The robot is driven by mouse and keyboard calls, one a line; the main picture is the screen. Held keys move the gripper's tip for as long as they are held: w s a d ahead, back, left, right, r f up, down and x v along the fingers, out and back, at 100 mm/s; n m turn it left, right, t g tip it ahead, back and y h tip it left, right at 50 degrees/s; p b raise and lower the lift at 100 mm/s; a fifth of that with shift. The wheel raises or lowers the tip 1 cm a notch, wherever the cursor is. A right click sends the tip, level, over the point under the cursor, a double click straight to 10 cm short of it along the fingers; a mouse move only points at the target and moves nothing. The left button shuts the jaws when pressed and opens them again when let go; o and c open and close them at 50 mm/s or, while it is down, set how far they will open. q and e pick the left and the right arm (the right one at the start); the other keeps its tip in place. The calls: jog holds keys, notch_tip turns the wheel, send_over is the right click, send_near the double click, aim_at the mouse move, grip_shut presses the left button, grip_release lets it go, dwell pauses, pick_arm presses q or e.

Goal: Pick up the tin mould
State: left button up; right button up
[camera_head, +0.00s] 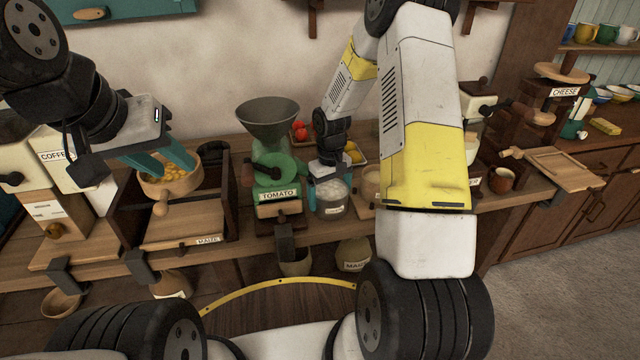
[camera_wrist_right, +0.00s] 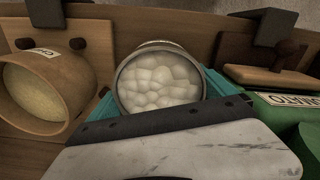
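The tin mould (camera_head: 331,207) is a round grey metal tin filled with white lumps, with a small label on its front. It is upright on the counter. In the right wrist view the tin mould (camera_wrist_right: 121,88) sits between the teal fingers of my right gripper (camera_wrist_right: 160,95), one on each side and very near its wall. Its rim hides the inner finger faces, so I cannot tell whether they press on it.
The green tomato mill (camera_head: 277,172) with its grey funnel (camera_head: 268,118) stands just left of the tin. A wooden tub of pale meal (camera_wrist_right: 50,95) is close on its other side. A plate with yellow fruit (camera_head: 354,153) lies behind. The counter is crowded.

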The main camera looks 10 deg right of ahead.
jog(key=c, duration=1.3)
jog(key=shift+r, duration=0.1)
